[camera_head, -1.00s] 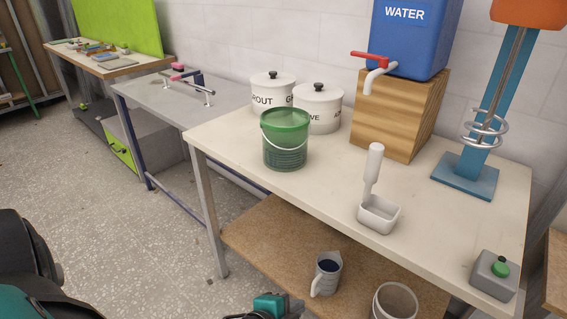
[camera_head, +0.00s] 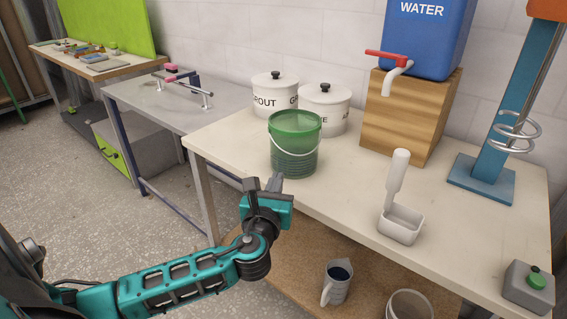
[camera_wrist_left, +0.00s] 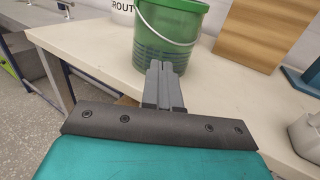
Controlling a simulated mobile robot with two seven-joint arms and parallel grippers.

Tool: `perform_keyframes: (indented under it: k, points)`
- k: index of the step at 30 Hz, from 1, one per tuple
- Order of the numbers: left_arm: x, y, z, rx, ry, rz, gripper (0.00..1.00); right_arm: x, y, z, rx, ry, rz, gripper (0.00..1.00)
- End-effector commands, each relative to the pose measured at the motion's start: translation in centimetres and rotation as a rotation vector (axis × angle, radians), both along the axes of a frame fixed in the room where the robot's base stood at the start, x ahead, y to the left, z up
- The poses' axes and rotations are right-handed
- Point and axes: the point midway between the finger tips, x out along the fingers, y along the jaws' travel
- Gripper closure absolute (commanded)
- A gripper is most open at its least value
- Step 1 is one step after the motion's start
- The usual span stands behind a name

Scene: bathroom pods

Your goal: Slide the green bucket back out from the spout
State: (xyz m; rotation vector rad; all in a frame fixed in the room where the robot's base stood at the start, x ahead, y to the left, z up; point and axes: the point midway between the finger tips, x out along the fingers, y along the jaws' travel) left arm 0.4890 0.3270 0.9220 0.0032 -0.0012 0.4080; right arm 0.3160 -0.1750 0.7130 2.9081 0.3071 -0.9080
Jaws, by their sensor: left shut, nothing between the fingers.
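The green bucket (camera_head: 295,146) stands upright on the white tabletop, left of the wooden block and apart from it. Its thin wire handle hangs down across its front. The white spout (camera_head: 396,80) with a red lever sits at the base of the blue water tank (camera_head: 431,38), to the right of the bucket. My left gripper (camera_head: 263,184) is shut and empty in front of the table edge, just left of and below the bucket. In the left wrist view its closed fingers (camera_wrist_left: 160,68) point at the bucket (camera_wrist_left: 168,35). My right gripper does not show.
Two white canisters (camera_head: 325,108) stand close behind the bucket. The wooden block (camera_head: 408,118) carries the tank. A jug (camera_head: 337,283) stands on the lower shelf. Tabletop between bucket and tray is clear.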

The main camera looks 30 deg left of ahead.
Motion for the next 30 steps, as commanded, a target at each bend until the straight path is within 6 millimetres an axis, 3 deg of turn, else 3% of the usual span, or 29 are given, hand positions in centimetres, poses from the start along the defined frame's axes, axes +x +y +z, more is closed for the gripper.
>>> perform_keyframes:
  k: [6,12,30]
  points:
    - [4.3,1.9,0.0,-0.001,-0.003,0.002,1.00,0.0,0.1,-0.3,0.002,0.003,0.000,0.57]
    - [6.8,2.9,-0.1,-0.003,0.000,0.000,1.00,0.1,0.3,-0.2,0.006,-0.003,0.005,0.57]
    - [8.3,3.6,-0.1,-0.002,0.000,0.000,1.00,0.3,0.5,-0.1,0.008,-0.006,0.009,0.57]
